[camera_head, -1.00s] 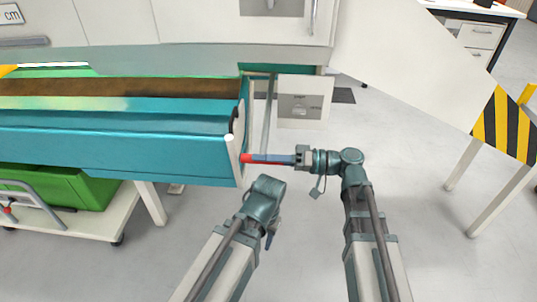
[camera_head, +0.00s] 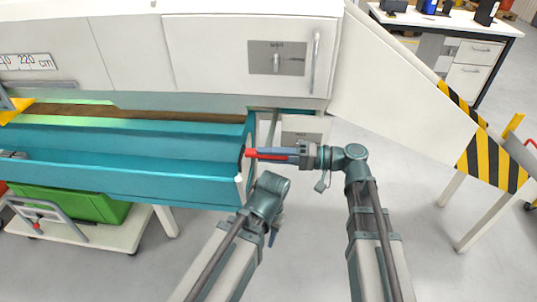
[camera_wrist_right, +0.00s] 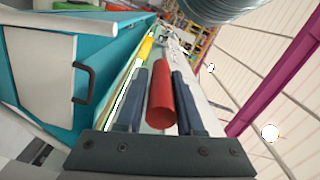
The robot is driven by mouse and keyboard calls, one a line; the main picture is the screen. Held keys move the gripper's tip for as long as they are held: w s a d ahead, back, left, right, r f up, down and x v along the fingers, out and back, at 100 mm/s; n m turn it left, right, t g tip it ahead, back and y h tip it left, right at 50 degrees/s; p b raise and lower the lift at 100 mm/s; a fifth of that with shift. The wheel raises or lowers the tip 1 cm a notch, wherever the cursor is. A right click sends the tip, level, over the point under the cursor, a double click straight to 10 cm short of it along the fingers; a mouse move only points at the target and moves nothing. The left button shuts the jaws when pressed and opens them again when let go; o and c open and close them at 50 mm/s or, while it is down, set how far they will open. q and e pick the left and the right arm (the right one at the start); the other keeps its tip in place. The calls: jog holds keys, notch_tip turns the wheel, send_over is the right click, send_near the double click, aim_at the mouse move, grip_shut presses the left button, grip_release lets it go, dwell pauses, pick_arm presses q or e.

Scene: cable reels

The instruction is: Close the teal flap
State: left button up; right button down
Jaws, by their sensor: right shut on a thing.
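The teal flap (camera_head: 110,181) is the long teal panel along the front of the white machine. It stands away from the teal strip behind it, leaving a gap like a trough. My right gripper (camera_head: 270,153) is at the flap's right end, shut on a red rod (camera_head: 252,153). The rod also shows between the blue fingers in the right wrist view (camera_wrist_right: 160,97). Its tip is close to the flap's end; whether they touch, I cannot tell. My left arm comes in below, and its gripper does not show.
The white machine (camera_head: 210,60) stands behind the flap. A green crate (camera_head: 80,207) sits on a white cart below it. A black-and-yellow striped guard (camera_head: 490,160) is at the right. A black handle (camera_wrist_right: 84,84) shows in the right wrist view. Grey floor is clear at the lower right.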

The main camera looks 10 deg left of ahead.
jog(key=shift+w+r, duration=0.5)
jog(key=c, duration=0.6)
grip_release()
jog(key=shift+s+d, duration=0.1)
jog(key=shift+d, duration=0.05)
jog(key=d, duration=1.3)
jog(key=shift+d, duration=0.3)
jog(key=shift+f, duration=0.15)
